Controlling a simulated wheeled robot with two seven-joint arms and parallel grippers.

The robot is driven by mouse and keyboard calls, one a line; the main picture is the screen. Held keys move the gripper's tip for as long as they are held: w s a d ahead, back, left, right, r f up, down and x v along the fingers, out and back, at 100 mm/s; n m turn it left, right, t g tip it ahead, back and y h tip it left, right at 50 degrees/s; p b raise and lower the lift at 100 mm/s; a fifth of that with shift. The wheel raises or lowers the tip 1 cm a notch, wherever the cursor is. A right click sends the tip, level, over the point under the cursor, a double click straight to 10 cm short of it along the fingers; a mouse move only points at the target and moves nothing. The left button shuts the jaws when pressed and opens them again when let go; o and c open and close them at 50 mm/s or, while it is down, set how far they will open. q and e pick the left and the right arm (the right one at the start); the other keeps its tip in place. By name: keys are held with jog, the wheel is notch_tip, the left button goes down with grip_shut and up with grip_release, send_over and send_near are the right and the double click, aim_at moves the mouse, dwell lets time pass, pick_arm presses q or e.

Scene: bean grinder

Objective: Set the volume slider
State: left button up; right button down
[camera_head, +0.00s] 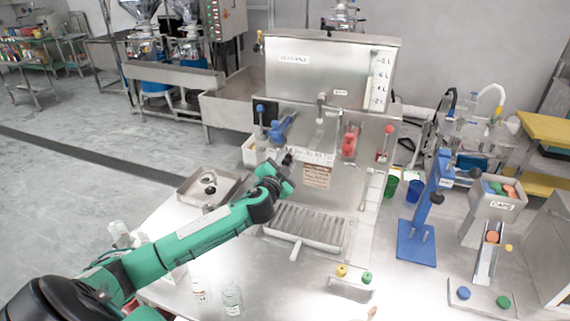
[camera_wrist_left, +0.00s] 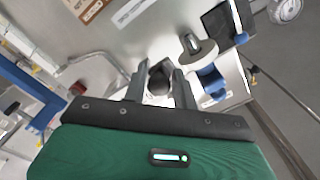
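The steel machine (camera_head: 330,65) stands at the back centre. A white strip marked in litres (camera_head: 380,78) runs down the right of its upper tank; I cannot make out a separate slider handle on it. My left gripper (camera_head: 287,160) is low in front of the machine, below a blue lever (camera_head: 282,126) and well below and left of the strip. In the left wrist view its two fingers (camera_wrist_left: 160,78) are spaced apart with a dark round part (camera_wrist_left: 159,84) between or behind them. I cannot tell whether they touch it. My right gripper is out of view.
A red lever (camera_head: 350,141) is on the machine front. A slotted drip tray (camera_head: 307,227) lies below my left gripper. A blue stand (camera_head: 416,240) and green and blue cups (camera_head: 415,190) are to the right. Glass jars (camera_head: 232,297) stand at the front left.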

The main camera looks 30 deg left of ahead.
aim_at(303, 160)
pick_arm(q)
grip_shut()
jog(key=d, duration=0.2)
jog(key=w+d, duration=0.1)
jog(key=d, duration=0.1)
jog(key=shift+d, duration=0.2)
jog(key=shift+f, duration=0.1)
jog(key=o, duration=0.7)
grip_release()
jog(key=shift+b, duration=0.3)
